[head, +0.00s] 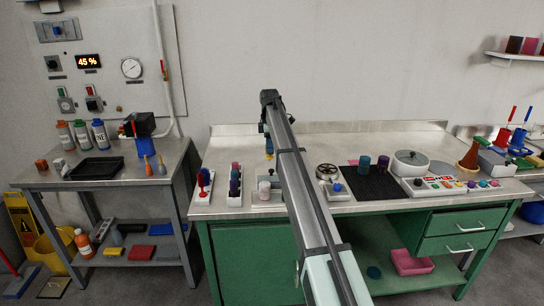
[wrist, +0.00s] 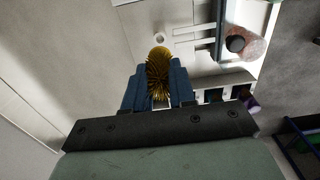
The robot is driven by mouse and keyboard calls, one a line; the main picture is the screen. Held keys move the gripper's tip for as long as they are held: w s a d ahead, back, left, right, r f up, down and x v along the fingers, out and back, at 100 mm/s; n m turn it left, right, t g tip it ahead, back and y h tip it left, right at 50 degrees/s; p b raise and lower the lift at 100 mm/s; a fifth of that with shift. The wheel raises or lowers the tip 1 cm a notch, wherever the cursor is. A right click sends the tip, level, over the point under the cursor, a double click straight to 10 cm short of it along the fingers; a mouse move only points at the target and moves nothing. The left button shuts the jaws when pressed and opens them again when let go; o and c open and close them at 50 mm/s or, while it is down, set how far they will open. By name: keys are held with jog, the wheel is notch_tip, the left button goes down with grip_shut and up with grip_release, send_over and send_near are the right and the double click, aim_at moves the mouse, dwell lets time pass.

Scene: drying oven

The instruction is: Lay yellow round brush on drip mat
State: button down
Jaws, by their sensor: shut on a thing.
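My gripper (head: 267,141) is shut on the yellow round brush (wrist: 159,66), whose bristles stick out past the two blue fingers in the wrist view (wrist: 159,88). A black ribbed mat (head: 385,188), which looks like the drip mat, lies on the bench right of my arm. Two teal and purple cups stand along its back edge; the front is bare.
A rack with red and blue items (head: 204,187), another rack (head: 235,188) and a pale jar (head: 264,188) stand at the bench's left front. A round dial-like thing (head: 327,171) and a blue-knobbed box (head: 336,190) sit left of the mat.

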notch_tip(320, 180, up, 2)
jog(key=shift+r, duration=0.2)
jog(key=shift+d+r, duration=0.15)
jog(key=shift+d, duration=0.15)
jog(key=d+m, duration=0.1)
jog(key=d, duration=0.9)
jog(key=n, duration=0.1)
send_over(369, 190)
jog(key=shift+f, duration=5.2)
jog(key=shift+f, duration=0.1)
